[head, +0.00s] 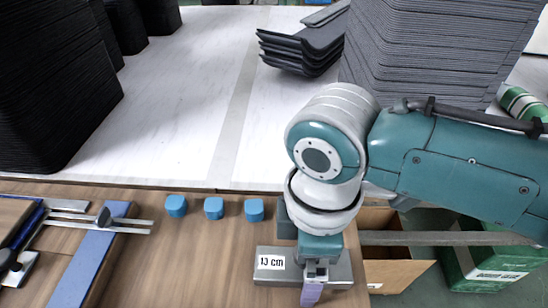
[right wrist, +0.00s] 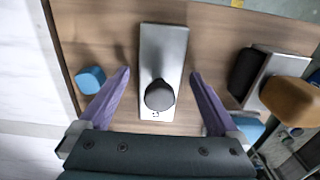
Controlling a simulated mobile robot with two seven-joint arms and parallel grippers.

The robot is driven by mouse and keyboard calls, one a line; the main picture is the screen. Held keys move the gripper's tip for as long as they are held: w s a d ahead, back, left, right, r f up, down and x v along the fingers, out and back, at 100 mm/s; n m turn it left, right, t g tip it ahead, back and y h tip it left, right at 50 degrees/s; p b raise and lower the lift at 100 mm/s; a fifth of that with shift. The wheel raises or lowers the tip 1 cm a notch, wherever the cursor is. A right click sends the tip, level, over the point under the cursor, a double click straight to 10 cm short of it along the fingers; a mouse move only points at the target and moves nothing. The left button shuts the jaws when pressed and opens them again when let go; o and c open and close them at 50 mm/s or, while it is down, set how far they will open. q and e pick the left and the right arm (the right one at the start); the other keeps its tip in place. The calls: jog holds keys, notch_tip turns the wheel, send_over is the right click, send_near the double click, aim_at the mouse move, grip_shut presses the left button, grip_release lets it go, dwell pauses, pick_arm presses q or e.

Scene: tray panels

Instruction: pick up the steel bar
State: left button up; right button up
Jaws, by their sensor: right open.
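The steel bar (head: 340,266) is a flat grey block lying on the wooden table top, with a white "13 cm" label at its left end. In the right wrist view the steel bar (right wrist: 163,48) runs lengthwise, with a dark round knob (right wrist: 159,96) on top near its labelled end. My right gripper (head: 312,290) is above the bar, hiding its middle in the head view. In the wrist view the right gripper (right wrist: 160,74) has its purple fingers wide apart, one on each side of the bar with gaps. It holds nothing. My left gripper is out of view.
A blue strip with metal rods (head: 95,250) lies at far left. Black tray stacks (head: 55,90) and a dark panel stack (head: 430,50) stand on the white surface. Cardboard and green boxes (head: 395,268) are at lower right.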

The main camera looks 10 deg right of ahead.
jog(key=shift+c, duration=0.4)
grip_shut()
dwell(0.4)
